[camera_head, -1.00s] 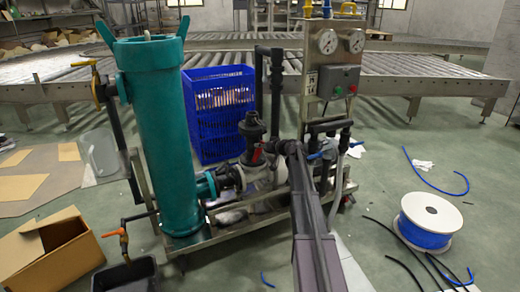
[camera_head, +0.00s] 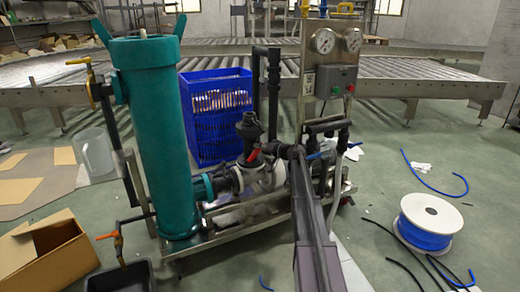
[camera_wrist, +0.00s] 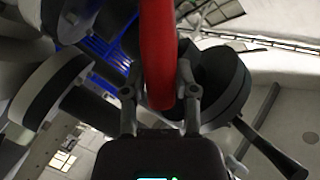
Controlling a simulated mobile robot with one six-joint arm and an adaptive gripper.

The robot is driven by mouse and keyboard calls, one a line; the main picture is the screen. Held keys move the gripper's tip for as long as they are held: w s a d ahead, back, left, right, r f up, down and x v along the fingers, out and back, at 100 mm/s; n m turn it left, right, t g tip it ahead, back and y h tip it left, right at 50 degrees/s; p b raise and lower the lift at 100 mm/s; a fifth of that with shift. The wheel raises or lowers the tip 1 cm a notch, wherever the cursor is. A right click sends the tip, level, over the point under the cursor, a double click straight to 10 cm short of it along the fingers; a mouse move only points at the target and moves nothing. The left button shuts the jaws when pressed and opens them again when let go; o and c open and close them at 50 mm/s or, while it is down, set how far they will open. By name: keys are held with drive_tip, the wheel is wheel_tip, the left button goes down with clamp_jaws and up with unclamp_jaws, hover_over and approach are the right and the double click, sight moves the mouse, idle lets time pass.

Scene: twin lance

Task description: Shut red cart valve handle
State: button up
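The red valve handle (camera_head: 253,156) is on the dark valve at the middle of the cart (camera_head: 215,242). It looks short and slanted in the head view. My gripper (camera_head: 278,148) reaches in from the front, close to the handle on its right. In the wrist view the red handle (camera_wrist: 158,50) fills the upper middle, its rounded lower end between the two fingers of my gripper (camera_wrist: 160,78). The fingers are close to its two sides. Whether they touch or press it, I cannot tell. My arm and gripper hide part of the valve's right side and the pipes behind.
A tall teal cylinder (camera_head: 158,140) stands left of the valve. A gauge panel (camera_head: 330,70) and pipes stand right of it. A blue crate (camera_head: 213,130) is behind. A cardboard box (camera_head: 45,258) and a blue hose reel (camera_head: 428,222) lie on the floor.

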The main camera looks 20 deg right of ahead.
drive_tip(key=o, duration=0.4)
drive_tip(key=shift+r, duration=0.1)
